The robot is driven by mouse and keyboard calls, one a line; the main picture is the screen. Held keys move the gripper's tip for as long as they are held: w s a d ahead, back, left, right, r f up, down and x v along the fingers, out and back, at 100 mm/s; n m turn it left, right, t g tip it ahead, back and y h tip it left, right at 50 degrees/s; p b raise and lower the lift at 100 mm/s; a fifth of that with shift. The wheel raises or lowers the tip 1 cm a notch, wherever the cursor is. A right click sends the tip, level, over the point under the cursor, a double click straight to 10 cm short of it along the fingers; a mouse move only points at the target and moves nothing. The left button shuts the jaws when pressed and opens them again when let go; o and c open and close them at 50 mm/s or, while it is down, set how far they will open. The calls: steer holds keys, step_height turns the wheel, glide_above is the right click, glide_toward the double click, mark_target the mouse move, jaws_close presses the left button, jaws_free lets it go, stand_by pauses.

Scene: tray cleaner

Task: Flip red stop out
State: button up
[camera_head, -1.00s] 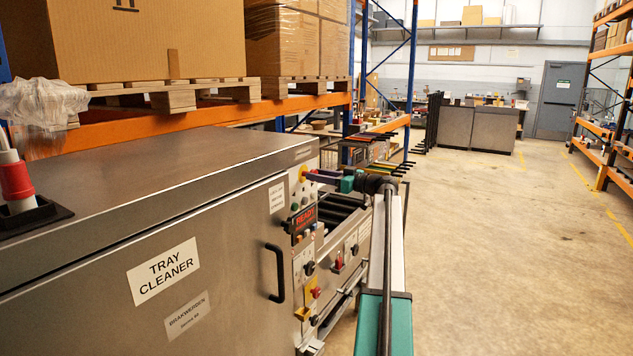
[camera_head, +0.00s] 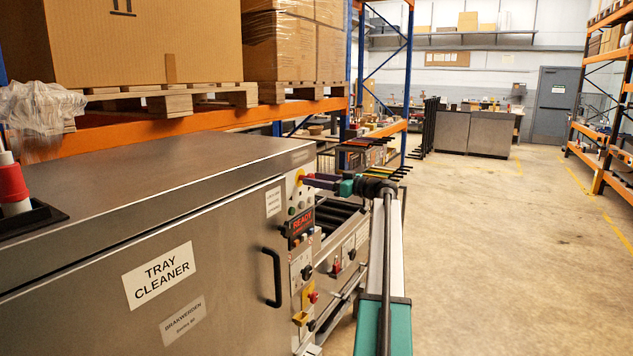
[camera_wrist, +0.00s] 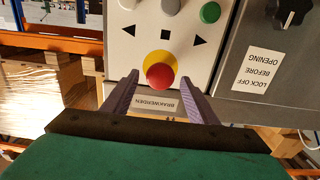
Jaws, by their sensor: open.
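A red round stop button (camera_wrist: 160,76) on a yellow collar (camera_wrist: 158,58) sits on the light control panel (camera_wrist: 131,45) in the wrist view. My gripper (camera_wrist: 158,84) is open, with one purple finger on each side of the button. Whether the fingers touch it I cannot tell. In the head view my gripper (camera_head: 308,179) reaches the top of the machine's end panel, where only a bit of the yellow collar (camera_head: 299,177) shows; the red button is hidden there. Another red button (camera_head: 312,297) sits lower on the panel.
The tray cleaner (camera_head: 80,290) fills the left, with a black door handle (camera_head: 272,277). Buttons in several colours and a black knob (camera_wrist: 292,10) are near my fingers. A roller section (camera_head: 340,215) lies behind my arm. The floor to the right (camera_head: 500,250) is clear.

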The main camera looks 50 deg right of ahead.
steer(key=b+v, duration=0.3)
steer(key=v, duration=1)
steer(key=shift+s+b, duration=0.3)
steer(key=shift+b, duration=0.1)
steer(key=shift+f, duration=0.1)
